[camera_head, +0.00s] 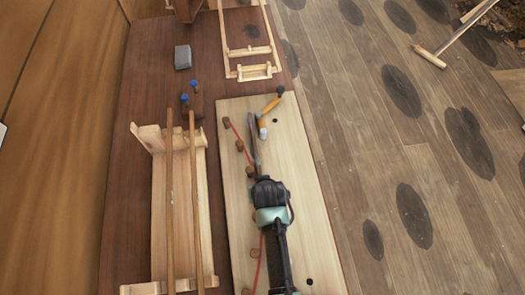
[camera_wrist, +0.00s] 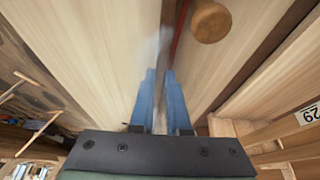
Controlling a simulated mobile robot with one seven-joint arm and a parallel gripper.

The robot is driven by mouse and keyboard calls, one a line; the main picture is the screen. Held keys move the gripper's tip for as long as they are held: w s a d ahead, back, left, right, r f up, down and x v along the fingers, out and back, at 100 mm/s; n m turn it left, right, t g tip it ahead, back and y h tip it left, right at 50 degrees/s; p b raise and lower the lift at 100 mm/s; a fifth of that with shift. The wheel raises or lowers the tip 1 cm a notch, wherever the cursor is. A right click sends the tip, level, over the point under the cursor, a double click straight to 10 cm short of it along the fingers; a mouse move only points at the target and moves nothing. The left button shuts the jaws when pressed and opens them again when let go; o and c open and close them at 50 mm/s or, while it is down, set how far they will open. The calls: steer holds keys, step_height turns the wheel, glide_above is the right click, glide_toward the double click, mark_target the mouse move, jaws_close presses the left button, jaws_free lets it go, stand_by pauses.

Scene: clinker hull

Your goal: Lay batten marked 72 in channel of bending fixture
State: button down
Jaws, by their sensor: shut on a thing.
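The bending fixture (camera_head: 291,150) is a long pale board with round brown pegs and a curved red line. My gripper (camera_head: 258,174) is over the middle of this board. In the wrist view its blue fingers (camera_wrist: 160,78) are shut on a thin brown batten (camera_wrist: 168,22), which runs away from the fingertips beside a red strip and a round peg (camera_wrist: 210,20). The area between the fingers is blurred. No number shows on the held batten, and my arm hides much of it in the head view. I cannot tell whether it touches the board.
A wooden rack (camera_head: 158,235) left of the fixture carries two long battens (camera_head: 169,190); a tag reading 29 (camera_wrist: 308,116) shows in the wrist view. A grey block (camera_head: 182,57) and a blue-topped piece (camera_head: 193,102) lie beyond.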

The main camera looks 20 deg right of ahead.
steer(key=shift+f, duration=0.2)
steer(key=c, duration=0.9)
jaws_free()
steer(key=shift+r, duration=0.1)
steer(key=v, duration=1.2)
steer(key=shift+r, duration=0.2)
